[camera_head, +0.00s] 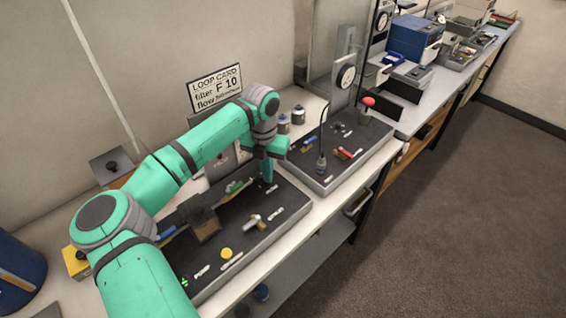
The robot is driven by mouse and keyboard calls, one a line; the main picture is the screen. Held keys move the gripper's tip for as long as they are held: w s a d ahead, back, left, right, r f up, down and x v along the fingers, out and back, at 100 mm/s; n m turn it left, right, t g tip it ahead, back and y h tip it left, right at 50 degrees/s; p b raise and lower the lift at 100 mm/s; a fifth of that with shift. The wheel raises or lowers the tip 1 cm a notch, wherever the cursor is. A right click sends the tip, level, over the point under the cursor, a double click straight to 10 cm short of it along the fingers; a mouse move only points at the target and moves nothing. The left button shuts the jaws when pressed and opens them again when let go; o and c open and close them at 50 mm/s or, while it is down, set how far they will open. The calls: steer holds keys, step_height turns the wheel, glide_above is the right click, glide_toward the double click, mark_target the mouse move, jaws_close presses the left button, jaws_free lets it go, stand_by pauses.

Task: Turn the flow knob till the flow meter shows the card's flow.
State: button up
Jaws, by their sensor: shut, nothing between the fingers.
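The loop card (215,88) stands against the back wall; it reads "filter F 10", and its flow line is too small to read surely. My gripper (268,178) points down, shut and empty, over the back right part of the near dark panel (285,213). I cannot tell whether its tips touch anything. A grey upright unit (219,164) stands behind this panel, partly hidden by my arm. I cannot surely pick out the flow knob or the flow meter; my arm and gripper cover part of that area.
The near panel bears a dark block (204,222), a yellow button (226,253) and a brass-coloured fitting (254,221). A blue drum (20,275) stands at left. The floor at right is clear.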

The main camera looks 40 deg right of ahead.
steer(key=shift+o, duration=0.2)
steer(key=a, duration=0.2)
steer(key=w+a, duration=0.1)
steer(key=a, duration=0.2)
steer(key=shift+a, duration=0.1)
steer(key=o, duration=0.7)
steer(key=d, duration=0.4)
steer(key=shift+s+r, duration=0.25)
steer(key=shift+r, duration=0.05)
steer(key=shift+c, duration=0.2)
steer(key=shift+s+d+r, duration=0.1)
steer(key=shift+d+r, duration=0.3)
steer(key=shift+r, duration=0.15)
steer(key=shift+s+d+r, duration=0.15)
steer(key=shift+d+r, duration=0.1)
steer(key=shift+r, duration=0.55)
step_height(320, 180, up, 9)
steer(key=shift+a, duration=0.15)
step_height(320, 180, up, 11)
glide_above(252, 187)
steer(key=d, duration=0.5)
steer(key=shift+s, duration=0.35)
steer(key=shift+f, duration=0.1)
